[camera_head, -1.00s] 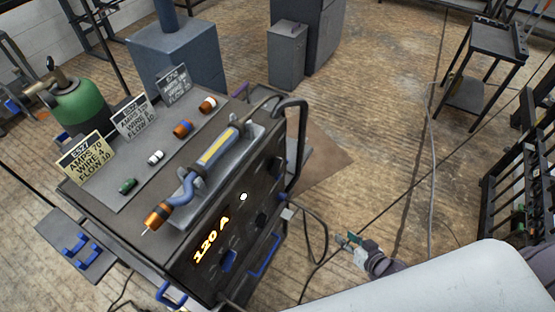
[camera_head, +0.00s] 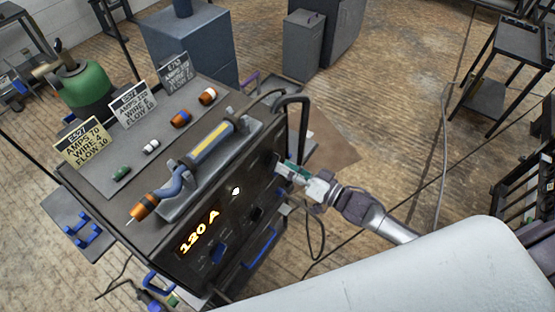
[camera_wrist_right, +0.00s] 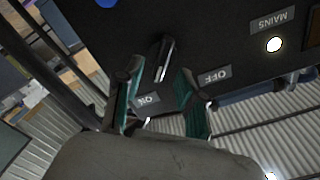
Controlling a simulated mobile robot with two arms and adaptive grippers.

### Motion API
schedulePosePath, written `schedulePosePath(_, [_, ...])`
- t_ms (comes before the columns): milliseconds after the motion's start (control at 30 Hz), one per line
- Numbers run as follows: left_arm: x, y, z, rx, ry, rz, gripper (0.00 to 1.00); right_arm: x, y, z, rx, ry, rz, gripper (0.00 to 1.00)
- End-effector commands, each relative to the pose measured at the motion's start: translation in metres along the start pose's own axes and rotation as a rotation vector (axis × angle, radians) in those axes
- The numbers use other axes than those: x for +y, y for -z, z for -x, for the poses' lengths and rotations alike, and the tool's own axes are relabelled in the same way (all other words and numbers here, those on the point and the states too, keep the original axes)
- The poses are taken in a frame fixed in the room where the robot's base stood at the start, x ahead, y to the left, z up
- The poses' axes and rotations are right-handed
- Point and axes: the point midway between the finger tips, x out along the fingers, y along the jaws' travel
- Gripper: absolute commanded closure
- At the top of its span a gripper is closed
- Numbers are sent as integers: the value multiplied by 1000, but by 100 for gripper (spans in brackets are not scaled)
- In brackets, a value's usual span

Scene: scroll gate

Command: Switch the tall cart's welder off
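The tall cart's welder (camera_head: 160,225) is a dark box with an orange "120 A" display (camera_head: 200,232) lit on its front panel. My right gripper (camera_head: 283,168) reaches the far right part of that panel. In the right wrist view its teal-padded fingers (camera_wrist_right: 160,75) are spread, one on each side of a dark switch lever (camera_wrist_right: 164,58); contact is unclear. An ON label (camera_wrist_right: 148,99) and an OFF label (camera_wrist_right: 215,77) flank the lever. A MAINS lamp (camera_wrist_right: 274,44) glows white. The lever's exact setting is hard to tell. My left gripper does not show.
A torch (camera_head: 210,145) lies on the cart's top, with setting cards (camera_head: 133,106) and small coloured parts behind it. A black frame handle (camera_head: 304,125) rises close beside my right gripper. A grey cabinet (camera_head: 303,45) and a dark stand (camera_head: 500,75) stand farther off, with open floor between.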

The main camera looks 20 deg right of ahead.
Motion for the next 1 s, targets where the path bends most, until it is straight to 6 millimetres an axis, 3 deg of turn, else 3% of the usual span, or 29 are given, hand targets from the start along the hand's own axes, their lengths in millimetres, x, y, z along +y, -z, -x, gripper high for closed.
schedulePosePath(100, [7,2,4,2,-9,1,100,-1,1,-20,2,0,-1,61])
schedulePosePath(233, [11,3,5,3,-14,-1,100,0,0,-31,0,0,-1,61])
schedulePosePath(600, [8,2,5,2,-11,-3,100,0,0,-35,-1,-1,0,61])
schedulePosePath(833, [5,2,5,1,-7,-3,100,0,0,-35,-1,-1,0,99])
schedulePosePath(1000, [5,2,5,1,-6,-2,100,0,0,-35,0,-1,1,100])
